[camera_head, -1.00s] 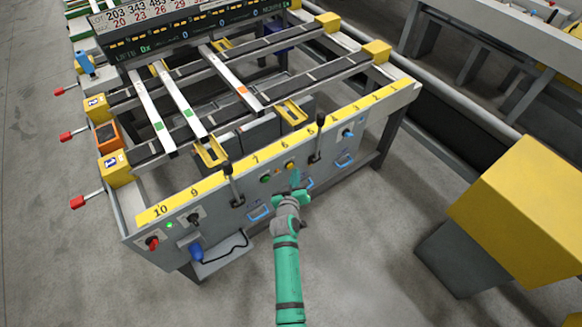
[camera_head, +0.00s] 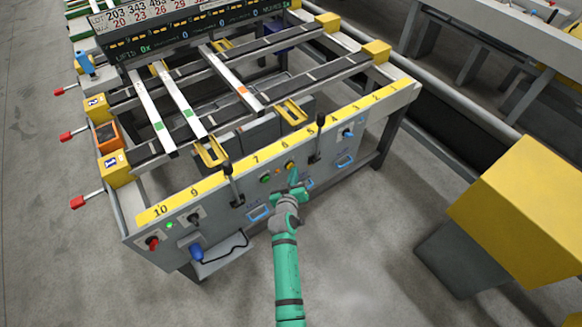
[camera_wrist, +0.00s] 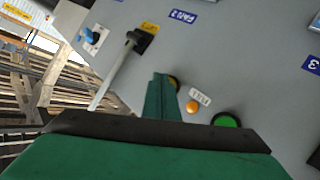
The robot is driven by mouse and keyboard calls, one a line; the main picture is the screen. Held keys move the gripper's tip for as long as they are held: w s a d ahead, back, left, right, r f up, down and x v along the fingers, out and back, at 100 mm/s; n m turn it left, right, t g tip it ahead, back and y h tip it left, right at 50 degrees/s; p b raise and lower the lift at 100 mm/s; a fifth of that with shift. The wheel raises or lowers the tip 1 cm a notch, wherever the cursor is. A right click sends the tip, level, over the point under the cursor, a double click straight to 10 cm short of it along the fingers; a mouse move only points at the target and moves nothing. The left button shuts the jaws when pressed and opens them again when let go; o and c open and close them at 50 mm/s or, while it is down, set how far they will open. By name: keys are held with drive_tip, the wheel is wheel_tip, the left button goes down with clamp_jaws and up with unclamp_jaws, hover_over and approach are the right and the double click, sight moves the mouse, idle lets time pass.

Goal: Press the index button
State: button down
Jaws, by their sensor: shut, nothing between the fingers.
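The grey front panel (camera_head: 222,207) of the runout table carries a row of buttons. A yellow button (camera_head: 290,165) and a green button (camera_head: 265,179) sit below the yellow number strip, with a small amber light (camera_wrist: 193,107) between them. A small white label (camera_wrist: 200,97) beside the light is too blurred to read. My green gripper (camera_head: 293,177) is shut and empty, just in front of the panel by the yellow button. In the wrist view its fingers (camera_wrist: 162,92) partly cover the yellow button (camera_wrist: 174,82). I cannot tell whether they touch it.
A black lever (camera_head: 318,140) stands right of the buttons and another (camera_head: 230,182) to the left. Blue handles (camera_head: 258,213) sit low on the panel. A yellow-topped block (camera_head: 520,215) stands at the right. The floor in front is clear.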

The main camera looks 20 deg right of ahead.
drive_tip(key=shift+w+a, duration=0.2)
drive_tip(key=shift+w, duration=0.25)
idle(0.6)
drive_tip(key=shift+s+d, duration=0.3)
drive_tip(key=shift+s, duration=0.7)
drive_tip(key=shift+s+d, duration=0.3)
drive_tip(key=shift+s, duration=0.45)
drive_tip(key=shift+s+d, duration=0.3)
drive_tip(key=shift+s, duration=0.45)
drive_tip(key=shift+s+d, duration=0.3)
drive_tip(key=shift+s, duration=0.45)
